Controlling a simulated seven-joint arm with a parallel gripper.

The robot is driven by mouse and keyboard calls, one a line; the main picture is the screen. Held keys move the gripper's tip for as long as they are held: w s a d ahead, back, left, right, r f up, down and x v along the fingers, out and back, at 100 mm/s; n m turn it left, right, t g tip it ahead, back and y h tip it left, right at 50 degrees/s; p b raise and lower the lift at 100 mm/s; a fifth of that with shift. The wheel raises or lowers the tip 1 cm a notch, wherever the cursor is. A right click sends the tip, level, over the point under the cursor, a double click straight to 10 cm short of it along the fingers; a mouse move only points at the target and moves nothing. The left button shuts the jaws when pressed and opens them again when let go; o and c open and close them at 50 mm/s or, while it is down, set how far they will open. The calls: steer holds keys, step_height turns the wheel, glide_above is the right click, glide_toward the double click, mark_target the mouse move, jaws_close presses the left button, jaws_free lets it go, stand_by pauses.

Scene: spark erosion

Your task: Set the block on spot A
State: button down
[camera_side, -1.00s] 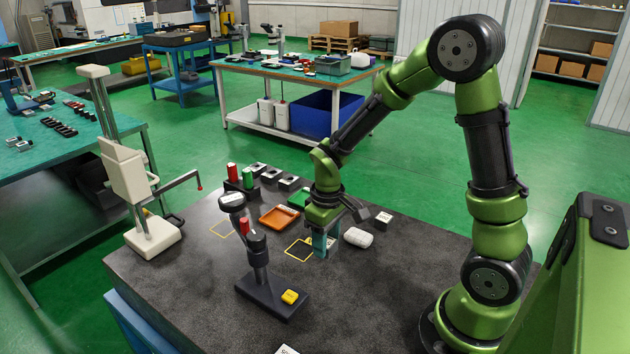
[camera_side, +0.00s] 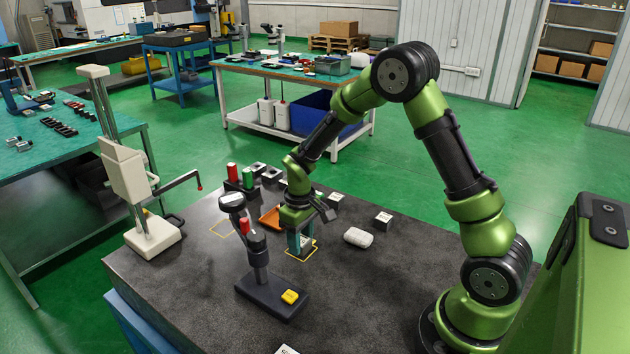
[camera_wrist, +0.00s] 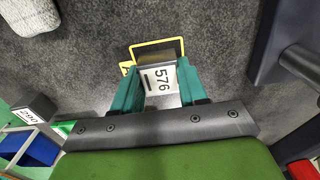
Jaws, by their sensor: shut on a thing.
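My gripper (camera_side: 300,245) is shut on a block (camera_wrist: 158,79) with a white label reading 576. In the wrist view the block sits between the teal fingertips (camera_wrist: 157,88). A yellow outlined spot (camera_side: 315,252) lies under the gripper, and its outline (camera_wrist: 181,40) shows around the far part of the block in the wrist view. I cannot tell whether the block touches the table. The block is mostly hidden by the fingers in the side view.
The dark stand (camera_side: 258,265) with a red top and yellow button is close on the left. A white rounded item (camera_side: 358,237) and a labelled block (camera_side: 383,221) lie to the right. An orange tray (camera_side: 268,217) is behind. The front right tabletop (camera_side: 370,290) is clear.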

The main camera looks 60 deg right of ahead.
steer(key=c, duration=0.6)
jaws_free()
steer(key=shift+f, duration=0.1)
step_height(320, 180, up, 11)
steer(key=s+a+r+m+t+y, duration=0.1)
steer(key=s+a+r+m+t, duration=0.1)
steer(key=s+r, duration=0.4)
steer(key=s+a+r+m+t+y, duration=0.1)
steer(key=s+a+r+t, duration=0.4)
steer(key=s, duration=0.5)
steer(key=shift+s+a+r+m, duration=0.25)
steer(key=shift+a+r+m, duration=0.35)
steer(key=shift+r, duration=0.35)
